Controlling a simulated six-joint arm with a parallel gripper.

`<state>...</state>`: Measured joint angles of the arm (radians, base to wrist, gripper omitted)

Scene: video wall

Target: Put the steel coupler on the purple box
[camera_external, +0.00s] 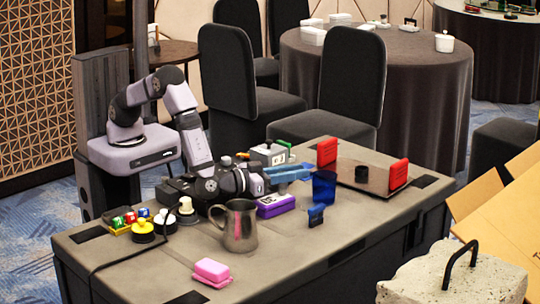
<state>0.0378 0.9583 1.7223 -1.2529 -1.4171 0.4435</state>
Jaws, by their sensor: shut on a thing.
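My gripper (300,174) reaches in from the left, low over the table, with its blue fingers pointing right. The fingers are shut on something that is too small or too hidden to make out. I cannot pick out the steel coupler for sure anywhere in view. The purple box (275,205), with a pale patch on its side, lies on the table just below and in front of the gripper. The fingertips are beyond its right end, close to the rim of a blue cup (323,189); I cannot tell if they touch it.
A metal pitcher (239,226) stands in front of my wrist. A pink box (211,271) lies at the front. The table's right front is clear.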

